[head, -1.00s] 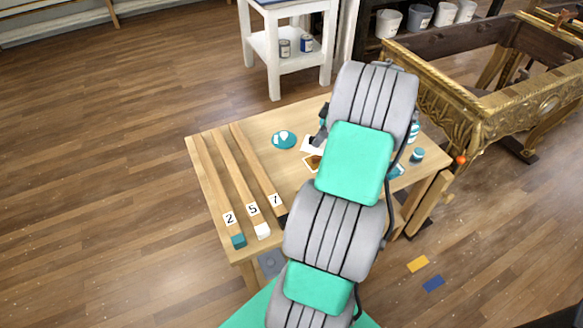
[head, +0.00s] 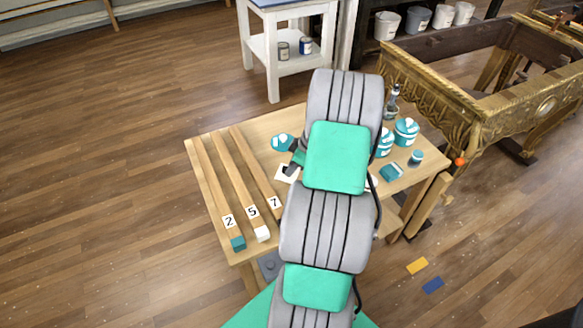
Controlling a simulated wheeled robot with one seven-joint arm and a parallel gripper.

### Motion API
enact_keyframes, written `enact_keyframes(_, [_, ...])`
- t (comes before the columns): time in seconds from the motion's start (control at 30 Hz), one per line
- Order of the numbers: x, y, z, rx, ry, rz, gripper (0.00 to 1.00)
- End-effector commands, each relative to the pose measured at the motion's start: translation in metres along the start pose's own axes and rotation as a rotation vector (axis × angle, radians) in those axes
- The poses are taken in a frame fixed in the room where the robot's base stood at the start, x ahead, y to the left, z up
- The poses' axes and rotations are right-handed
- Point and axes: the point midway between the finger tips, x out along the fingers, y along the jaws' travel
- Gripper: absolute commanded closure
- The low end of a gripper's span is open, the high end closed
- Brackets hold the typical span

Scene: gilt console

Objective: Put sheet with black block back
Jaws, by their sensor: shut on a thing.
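A small white sheet (head: 282,173) shows near the middle of the table, just left of my arm. Its right part is hidden by my gripper and arm. My gripper (head: 291,168) is at the sheet, shut on it; the fingertips are small and dark here. I cannot clearly tell a black block apart from the dark fingers. Three long wooden strips lie on the left of the table, labelled 2 (head: 218,192), 5 (head: 237,177) and 7 (head: 256,169). Strip 7's near end is partly hidden by my arm.
A teal dish (head: 281,143) lies just behind my gripper. Teal-and-white jars (head: 406,131), a small teal pot (head: 416,158) and a teal block (head: 391,172) stand on the right of the table (head: 205,140). A gilt console (head: 470,110) stands beyond the right edge.

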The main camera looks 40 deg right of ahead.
Motion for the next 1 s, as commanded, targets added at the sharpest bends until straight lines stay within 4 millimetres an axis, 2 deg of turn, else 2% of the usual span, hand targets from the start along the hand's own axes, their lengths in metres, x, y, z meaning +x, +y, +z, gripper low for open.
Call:
enact_keyframes(0.1, [0.004, 0.000, 0.002, 0.000, 0.000, -0.001, 1.00])
enact_keyframes(0.13, [0.004, 0.000, 0.002, 0.000, 0.000, -0.001, 0.86])
enact_keyframes(0.4, [0.002, 0.000, 0.001, 0.000, 0.000, -0.001, 0.65])
enact_keyframes(0.67, [-0.001, 0.000, 0.000, 0.000, 0.000, -0.001, 0.65])
enact_keyframes(0.77, [-0.011, 0.001, 0.000, 0.000, 0.001, 0.002, 0.65])
enact_keyframes(1.0, [-0.070, 0.002, 0.000, 0.000, 0.001, 0.005, 0.65])
